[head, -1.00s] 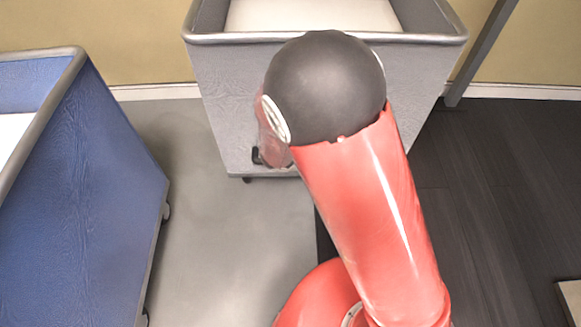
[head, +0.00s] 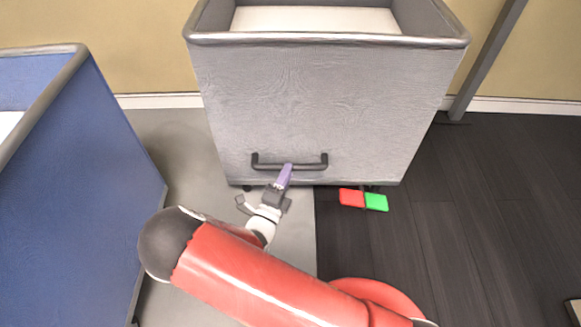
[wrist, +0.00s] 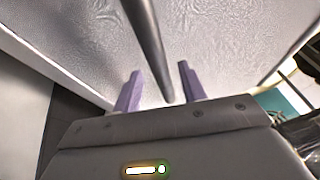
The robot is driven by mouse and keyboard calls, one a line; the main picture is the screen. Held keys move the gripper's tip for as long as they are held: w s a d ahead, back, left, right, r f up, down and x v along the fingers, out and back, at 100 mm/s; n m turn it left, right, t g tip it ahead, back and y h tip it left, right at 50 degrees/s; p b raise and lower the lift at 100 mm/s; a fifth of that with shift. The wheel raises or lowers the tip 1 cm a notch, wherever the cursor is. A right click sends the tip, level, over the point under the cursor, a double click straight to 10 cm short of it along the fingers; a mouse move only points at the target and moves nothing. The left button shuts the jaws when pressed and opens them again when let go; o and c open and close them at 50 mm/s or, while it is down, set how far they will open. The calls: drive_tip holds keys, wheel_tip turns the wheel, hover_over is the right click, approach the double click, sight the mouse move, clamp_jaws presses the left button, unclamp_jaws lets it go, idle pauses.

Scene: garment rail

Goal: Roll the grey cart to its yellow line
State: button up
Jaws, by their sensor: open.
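The grey cart (head: 325,105) stands against the back wall, with an open top and a pale inside. A black bar handle (head: 305,166) is fixed low on its front face. My gripper (head: 285,175), with purple fingers, is at the left part of this handle. In the wrist view my gripper (wrist: 160,88) is open, and the dark handle bar (wrist: 152,45) runs lengthwise into the gap between its fingers. I cannot tell whether the fingers touch the bar. No yellow line shows in these frames.
A red pedal (head: 352,197) and a green pedal (head: 376,202) stick out at the grey cart's foot. A blue cart (head: 80,190) stands close on the left. A grey post (head: 488,58) is at the back right. The dark floor (head: 480,210) to the right is mostly clear.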

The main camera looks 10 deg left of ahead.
drive_tip(key=shift+x, duration=1.65)
drive_tip(key=shift+c, duration=0.2)
clamp_jaws()
